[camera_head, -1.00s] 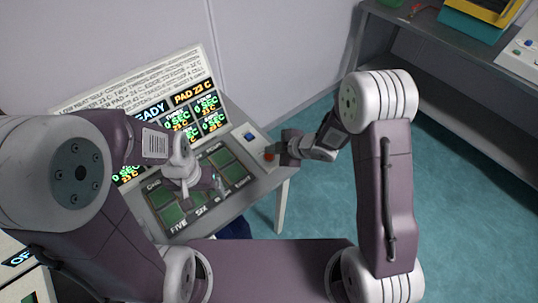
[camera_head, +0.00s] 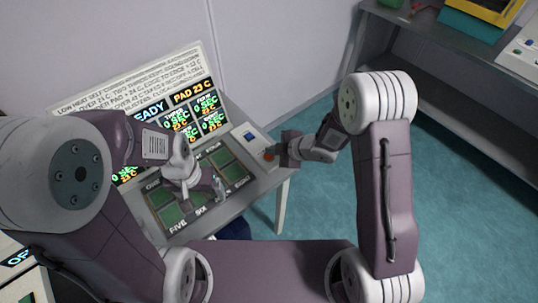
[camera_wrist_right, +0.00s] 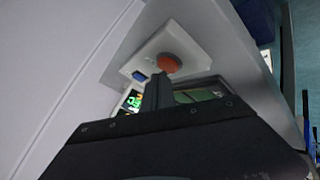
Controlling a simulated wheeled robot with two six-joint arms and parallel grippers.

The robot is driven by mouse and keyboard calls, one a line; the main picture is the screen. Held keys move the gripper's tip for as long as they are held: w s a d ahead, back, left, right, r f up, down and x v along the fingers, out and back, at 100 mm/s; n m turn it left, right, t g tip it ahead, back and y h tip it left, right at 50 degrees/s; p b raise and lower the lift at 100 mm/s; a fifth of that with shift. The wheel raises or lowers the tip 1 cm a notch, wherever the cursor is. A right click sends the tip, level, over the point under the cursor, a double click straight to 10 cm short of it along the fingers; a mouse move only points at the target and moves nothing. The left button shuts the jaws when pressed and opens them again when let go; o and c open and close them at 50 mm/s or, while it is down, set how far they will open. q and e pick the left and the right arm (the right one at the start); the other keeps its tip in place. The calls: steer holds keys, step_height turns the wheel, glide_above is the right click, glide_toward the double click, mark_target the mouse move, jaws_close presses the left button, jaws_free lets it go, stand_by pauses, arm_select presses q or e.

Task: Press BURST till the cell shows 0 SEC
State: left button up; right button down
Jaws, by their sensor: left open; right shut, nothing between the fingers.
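A white control box (camera_head: 254,143) carries a blue button (camera_head: 249,136) and an orange-red button (camera_head: 268,155). Their labels are not readable. My right gripper (camera_head: 279,155) is shut and empty, with its tip right beside the red button. In the right wrist view the shut fingers (camera_wrist_right: 163,88) point at the red button (camera_wrist_right: 170,63), tip close under it; contact cannot be told. The blue button (camera_wrist_right: 138,77) is left of it. The display (camera_head: 182,110) reads READY and PAD 23 C, and its visible cells show 0 SEC. My left gripper (camera_head: 202,187) is open above the pads.
A board of green pads (camera_head: 222,157) lies on the grey bench before the display. My left arm hides part of the display and pads. A dark shelf (camera_head: 420,45) with a yellow and teal box (camera_head: 475,22) stands at the right. Teal floor is clear between.

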steer(key=shift+s+f+b, duration=0.15)
steer(key=shift+f+b, duration=0.4)
steer(key=shift+f, duration=0.2)
stand_by(0.8)
steer(key=shift+r+p, duration=0.95)
steer(key=shift+r, duration=0.1)
steer(key=shift+w+r, duration=0.2)
step_height(320, 180, up, 5)
steer(key=p, duration=0.5)
steer(key=shift+f, duration=0.15)
steer(key=shift+d, duration=0.1)
